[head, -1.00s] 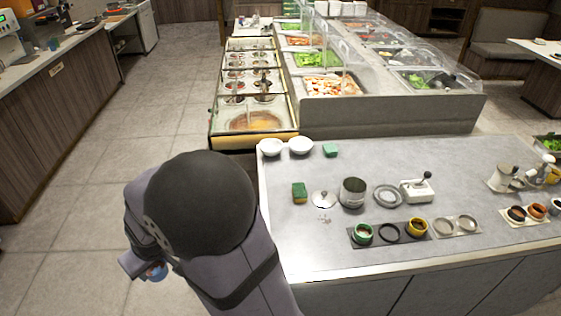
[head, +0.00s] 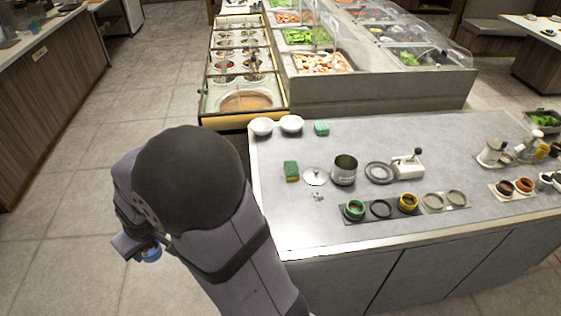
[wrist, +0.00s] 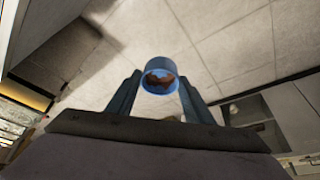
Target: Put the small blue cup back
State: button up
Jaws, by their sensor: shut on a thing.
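The small blue cup (wrist: 158,77) is in the wrist view, held between the two fingers of my gripper (wrist: 158,92), with a reddish-brown content showing inside. In the head view the cup (head: 150,253) is partly hidden behind my gripper (head: 138,250), over the floor left of the counter. A dark tray (head: 368,220) near the counter's front edge holds a green cup (head: 354,210), an empty dark ring (head: 381,209) and a yellow cup (head: 408,203) in a row.
A plate beside the tray has two grey round wells (head: 444,200). White bowls (head: 291,124) stand at the back corner.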

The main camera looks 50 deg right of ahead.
jog(key=shift+w+d, duration=0.2)
jog(key=shift+d, duration=0.3)
jog(key=w+d+m+h, duration=0.2)
jog(key=d+m, duration=0.3)
jog(key=d, duration=1.2)
jog(key=s+d+f+m+g+h, duration=0.15)
jog(key=s+d, duration=0.25)
jog(key=d, duration=0.6)
jog(key=s+d+f+m, duration=0.1)
jog(key=s+d+m, duration=0.2)
jog(key=d, duration=0.8)
jog(key=s+d+f+m+g, duration=0.1)
jog(key=s+d+m, duration=0.1)
jog(key=s+d, duration=0.5)
jog(key=s+d+f+m+g, duration=0.1)
jog(key=s+d+m, duration=0.2)
jog(key=s+d, duration=0.4)
jog(key=s+d+f+m+g+h, duration=0.1)
jog(key=s+d+m, duration=0.2)
jog(key=s, duration=1.7)
jog(key=d, duration=0.4)
jog(key=shift+d+f+p, duration=0.25)
jog(key=shift+f+p, duration=0.15)
jog(key=shift+m, duration=0.25)
jog(key=shift+f+b, duration=2.05)
jog(key=shift+f, duration=1.1)
jog(key=shift+f+b, duration=0.55)
jog(key=shift+f, duration=0.05)
